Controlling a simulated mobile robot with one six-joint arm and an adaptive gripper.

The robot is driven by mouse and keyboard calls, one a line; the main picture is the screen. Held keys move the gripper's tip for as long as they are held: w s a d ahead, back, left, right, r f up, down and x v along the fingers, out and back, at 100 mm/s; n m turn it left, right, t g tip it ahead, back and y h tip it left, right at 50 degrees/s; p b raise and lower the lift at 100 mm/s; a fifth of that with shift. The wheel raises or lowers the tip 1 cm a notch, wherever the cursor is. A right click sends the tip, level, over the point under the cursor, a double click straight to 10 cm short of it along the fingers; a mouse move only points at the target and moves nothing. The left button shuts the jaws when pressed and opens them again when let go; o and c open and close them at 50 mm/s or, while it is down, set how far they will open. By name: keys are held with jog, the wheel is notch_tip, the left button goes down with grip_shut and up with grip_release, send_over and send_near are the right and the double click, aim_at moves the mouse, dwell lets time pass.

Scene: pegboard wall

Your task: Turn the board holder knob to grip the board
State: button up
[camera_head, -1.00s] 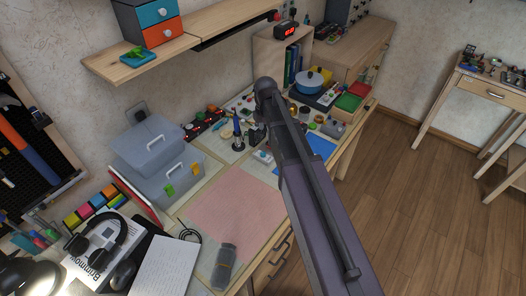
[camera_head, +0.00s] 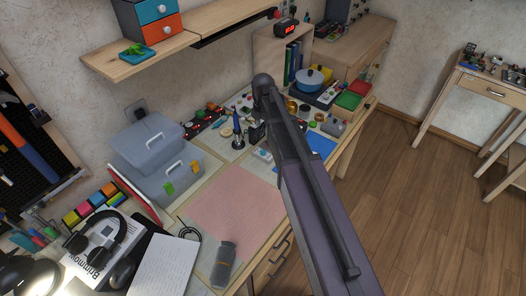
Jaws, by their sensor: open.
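My arm crosses the middle of the view. My gripper (camera_head: 256,133) shows only as a small dark shape beside the arm, over the workbench; it is open, and its fingertips are hard to make out. I cannot clearly pick out the board holder, its knob or the board; the arm hides part of the bench there. A small pale item (camera_head: 263,154) lies just below the gripper, partly covered by the arm, and I cannot tell what it is. Whether the gripper touches anything cannot be told.
A dark-based blue pointed tool (camera_head: 238,133) stands just left of the gripper. A blue mat (camera_head: 321,146) lies right of the arm. Grey lidded bins (camera_head: 150,150) and a pot (camera_head: 310,77) stand on the bench. A shelf (camera_head: 190,38) overhangs the back.

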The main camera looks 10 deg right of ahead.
aim_at(263, 151)
jog(key=shift+f+b, duration=6.25)
jog(key=shift+f, duration=0.2)
grip_shut()
